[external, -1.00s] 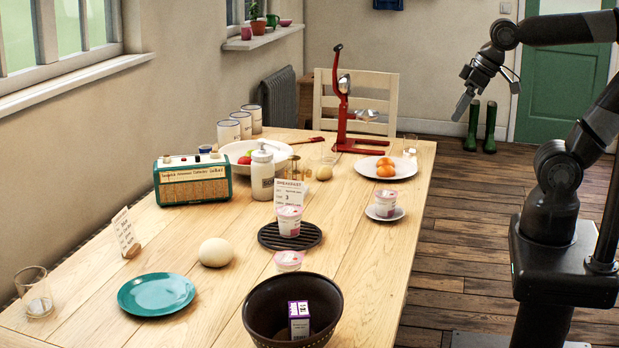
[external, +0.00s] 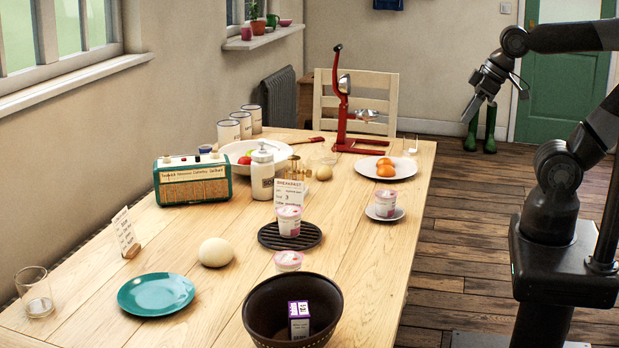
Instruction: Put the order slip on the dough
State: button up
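A white printed slip headed "BREAKFAST" (external: 290,189) stands upright in the middle of the table, just behind a pink-and-white yogurt cup; its lower part is hidden by the cup. It looks like the order slip. A pale round ball of dough (external: 215,252) sits on the bare wood at the left, behind the teal plate. My gripper (external: 495,107) is in the air at the upper right, beyond the table's right edge and far from both. Its fingers are spread apart, with nothing visible between them.
The yogurt cup (external: 289,222) stands on a black round trivet (external: 313,237). Another note stands in a wooden holder (external: 132,250) left of the dough. A teal plate (external: 156,295), a dark bowl (external: 262,318) and a green radio (external: 193,180) surround the dough. Bare wood lies between dough and trivet.

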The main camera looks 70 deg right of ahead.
aim_at(289, 183)
jog(key=shift+w, duration=0.1)
jog(key=w+d+f+t, duration=0.1)
jog(key=w+f+t, duration=0.25)
jog(key=w, duration=1.05)
jog(key=w+d+f+t, duration=0.15)
jog(key=w+f, duration=0.35)
jog(key=w, duration=0.9)
jog(key=w+d+f+m+t, duration=0.1)
jog(key=w+f+t, duration=0.3)
jog(key=f, duration=0.4)
jog(key=w+f+m+t, duration=0.1)
jog(key=w+f+t, duration=0.25)
jog(key=f, duration=0.55)
jog(key=w, duration=1.1)
jog(key=shift+w, duration=0.25)
jog(key=shift+c, duration=0.2)
grip_shut()
